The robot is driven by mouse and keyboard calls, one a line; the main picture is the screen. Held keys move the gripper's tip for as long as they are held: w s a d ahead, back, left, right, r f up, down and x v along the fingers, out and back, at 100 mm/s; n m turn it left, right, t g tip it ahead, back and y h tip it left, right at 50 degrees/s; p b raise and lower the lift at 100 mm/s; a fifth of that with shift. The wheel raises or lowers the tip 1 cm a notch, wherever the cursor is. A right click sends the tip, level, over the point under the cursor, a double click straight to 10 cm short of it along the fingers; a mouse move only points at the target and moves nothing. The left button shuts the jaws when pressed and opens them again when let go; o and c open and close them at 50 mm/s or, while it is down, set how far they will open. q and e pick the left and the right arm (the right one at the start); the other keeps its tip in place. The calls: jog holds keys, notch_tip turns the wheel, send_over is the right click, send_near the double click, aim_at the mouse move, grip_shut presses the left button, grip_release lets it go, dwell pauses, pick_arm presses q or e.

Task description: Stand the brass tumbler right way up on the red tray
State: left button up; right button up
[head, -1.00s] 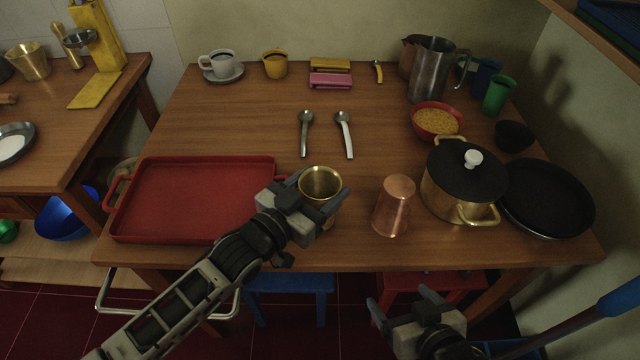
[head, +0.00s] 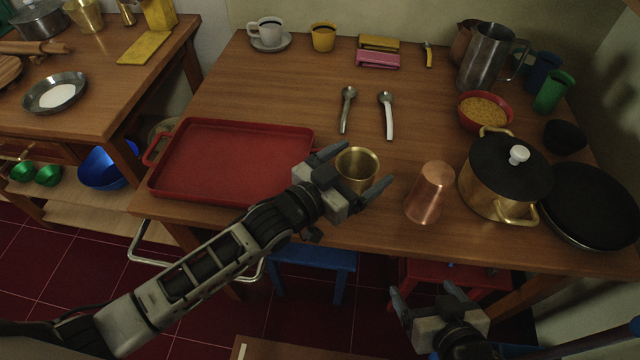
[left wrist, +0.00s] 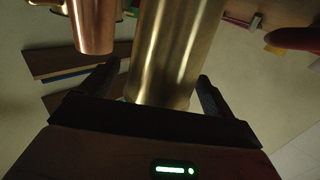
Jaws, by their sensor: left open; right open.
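The brass tumbler (head: 357,165) is right of the red tray, off it, with its open mouth facing up. Its base is hidden in the head view. The red tray (head: 235,165) lies empty on the wooden table. My left gripper (head: 360,172) is open, with one finger on each side of the tumbler. In the left wrist view the tumbler's wall (left wrist: 175,50) fills the space between the spread fingers (left wrist: 155,90), with a gap showing beside the right finger. My right gripper (head: 432,300) is open and empty, in front of the table edge.
A copper tumbler (head: 430,192) stands mouth down right of the brass one. A lidded pot (head: 500,190) and black pan (head: 590,205) are further right. Two spoons (head: 387,115) lie behind. Bare table (head: 270,90) shows behind the tray.

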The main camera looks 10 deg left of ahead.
pick_arm(q)
jog(key=s+a+f+n+g+y, duration=0.3)
jog(key=s+a+g+y, duration=0.25)
jog(key=s+a, duration=0.5)
jog(key=s+a+f+n+g+y, duration=0.35)
jog(key=s+a+y, duration=0.25)
jog(key=s+a, duration=0.5)
jog(key=w+d+f+t+h, duration=0.1)
jog(key=d, duration=0.1)
jog(key=w+d+f+t+h, duration=0.1)
jog(key=w+d+f+t, duration=0.1)
jog(key=w+d+f+m+t+h, duration=0.1)
jog(key=d+t, duration=0.1)
jog(key=shift+w+d+f, duration=0.25)
jog(key=shift+d+f, duration=0.05)
jog(key=shift+d, duration=0.05)
jog(key=shift+w+d+t+h, duration=0.1)
jog(key=shift+d+t+h, duration=0.15)
jog(key=shift+t, duration=0.25)
jog(key=shift+c, duration=0.3)
dwell(1.9)
